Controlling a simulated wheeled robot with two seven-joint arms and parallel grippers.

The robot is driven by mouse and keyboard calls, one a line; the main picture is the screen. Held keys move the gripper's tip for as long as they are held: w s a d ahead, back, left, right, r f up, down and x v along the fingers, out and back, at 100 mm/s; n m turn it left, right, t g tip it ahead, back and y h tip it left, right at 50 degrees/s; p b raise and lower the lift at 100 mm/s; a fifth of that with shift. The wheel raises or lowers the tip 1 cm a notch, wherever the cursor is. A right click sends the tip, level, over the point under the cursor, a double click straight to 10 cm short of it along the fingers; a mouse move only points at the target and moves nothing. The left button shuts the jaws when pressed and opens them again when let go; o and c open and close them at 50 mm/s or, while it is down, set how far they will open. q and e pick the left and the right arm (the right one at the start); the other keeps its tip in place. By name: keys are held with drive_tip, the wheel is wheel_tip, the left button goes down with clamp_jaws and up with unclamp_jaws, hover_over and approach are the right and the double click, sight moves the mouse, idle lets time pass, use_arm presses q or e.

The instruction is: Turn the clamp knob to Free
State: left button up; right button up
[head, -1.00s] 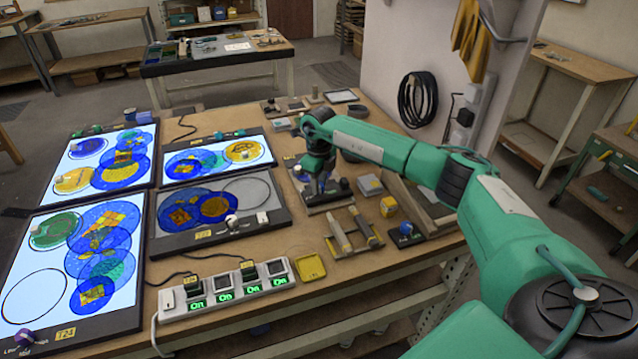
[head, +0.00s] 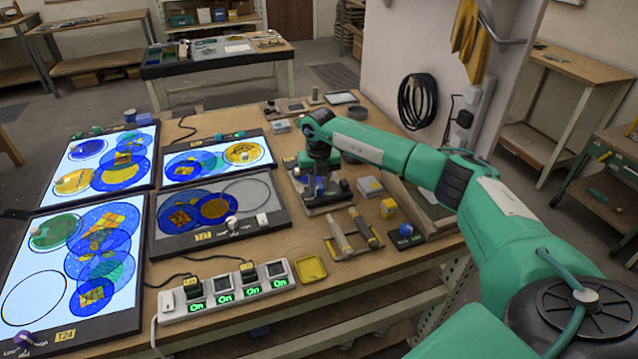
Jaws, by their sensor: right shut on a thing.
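My right gripper (head: 320,180) points down over a small dark-based fixture (head: 328,198) near the middle of the table. It is shut on a small part there, taken to be the clamp knob, which the fingers mostly hide. Its marking and setting cannot be read. A bit of blue shows beside the fingers, and a dark upright part stands on the fixture to their right. My left gripper is not in view.
Glowing light panels (head: 140,262) with coloured glass discs fill the left side. A power strip (head: 228,298) and a yellow tray (head: 311,269) lie in front. A holder with tools (head: 352,238), a yellow block (head: 389,208) and a small blue knob (head: 406,231) stand right of centre.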

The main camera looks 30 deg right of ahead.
sight(319, 186)
drive_tip(key=shift+m, duration=0.4)
drive_tip(key=o, duration=1)
use_arm(q)
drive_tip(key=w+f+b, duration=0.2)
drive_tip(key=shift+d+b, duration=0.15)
drive_tip(key=shift+b, duration=0.25)
use_arm(e)
wheel_tip(319, 186, up, 14)
drive_tip(key=shift+f, duration=0.1)
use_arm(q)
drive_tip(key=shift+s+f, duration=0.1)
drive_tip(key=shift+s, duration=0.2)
